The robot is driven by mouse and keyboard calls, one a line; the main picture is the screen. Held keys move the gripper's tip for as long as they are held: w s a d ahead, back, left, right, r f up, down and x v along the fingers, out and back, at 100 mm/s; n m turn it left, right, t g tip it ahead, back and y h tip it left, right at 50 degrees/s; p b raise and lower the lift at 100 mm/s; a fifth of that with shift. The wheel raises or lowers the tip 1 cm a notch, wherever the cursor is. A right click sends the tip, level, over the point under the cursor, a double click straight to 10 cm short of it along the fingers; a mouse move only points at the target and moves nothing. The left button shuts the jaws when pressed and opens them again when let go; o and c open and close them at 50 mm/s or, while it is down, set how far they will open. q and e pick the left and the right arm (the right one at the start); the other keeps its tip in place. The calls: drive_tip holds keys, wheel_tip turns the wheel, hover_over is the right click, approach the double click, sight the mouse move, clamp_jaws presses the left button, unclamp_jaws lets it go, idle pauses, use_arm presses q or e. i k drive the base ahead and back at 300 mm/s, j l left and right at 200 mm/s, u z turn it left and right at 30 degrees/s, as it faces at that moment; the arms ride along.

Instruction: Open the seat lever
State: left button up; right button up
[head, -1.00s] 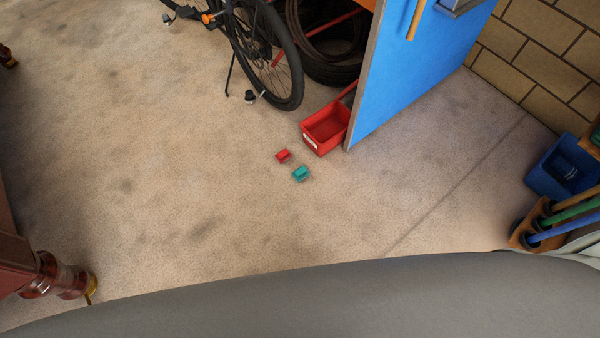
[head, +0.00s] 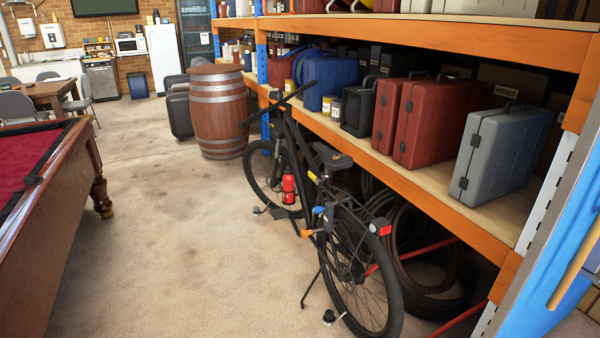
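A black bicycle (head: 296,190) stands upright on the floor beside the shelving, its rear wheel towards me. Its black saddle (head: 332,158) sits on a post above the frame. Small coloured parts show below the saddle: a yellow one (head: 312,176), a blue one (head: 318,210) and an orange one (head: 306,232). I cannot tell which of them, if any, is the seat lever, or whether it is open or shut. Neither of my grippers is in view.
Orange-edged shelving (head: 430,195) with red and grey cases runs close along the bicycle's right side. A pool table (head: 70,215) stands at left and a wooden barrel (head: 217,110) beyond the bicycle. The floor (head: 190,240) between pool table and bicycle is clear.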

sight(317, 180)
drive_tip(key=i+j, duration=0.35)
drive_tip(key=i+j+u, duration=0.2)
drive_tip(key=i+u, duration=0.2)
drive_tip(key=i, duration=0.6)
drive_tip(key=i+l+u, duration=0.1)
drive_tip(key=i+u, duration=0.3)
drive_tip(key=i, duration=0.6)
